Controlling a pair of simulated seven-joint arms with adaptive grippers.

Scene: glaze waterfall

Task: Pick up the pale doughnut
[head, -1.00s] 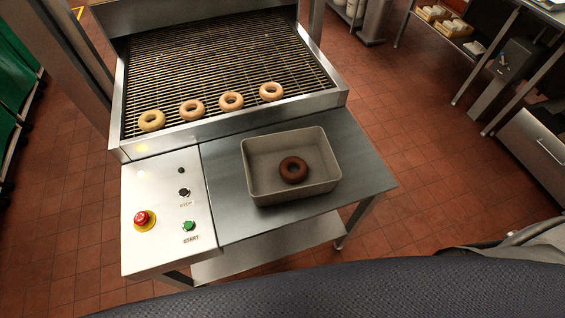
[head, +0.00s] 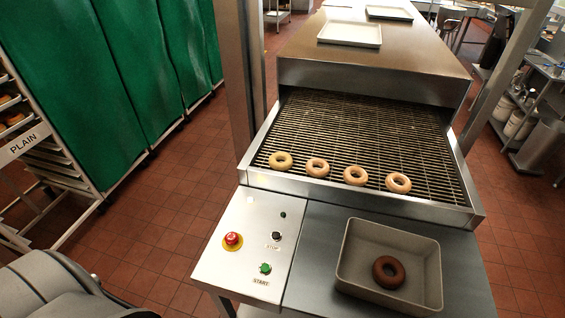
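The pale doughnut (head: 280,161) is a yellowish ring at the left end of a row on the wire conveyor (head: 370,125), close to its front edge. Three browner, glazed-looking doughnuts lie to its right: one beside it (head: 317,167), one in the middle (head: 355,175) and one at the right end (head: 398,182). The pale doughnut lies flat and nothing covers it. Neither of my grippers shows in the head view.
A grey bin (head: 425,265) with a dark chocolate doughnut (head: 388,271) stands on the metal table (head: 315,250). Left of it is a control panel (head: 245,240) with a red stop button (head: 232,239). A rack labelled PLAIN (head: 25,143) stands far left.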

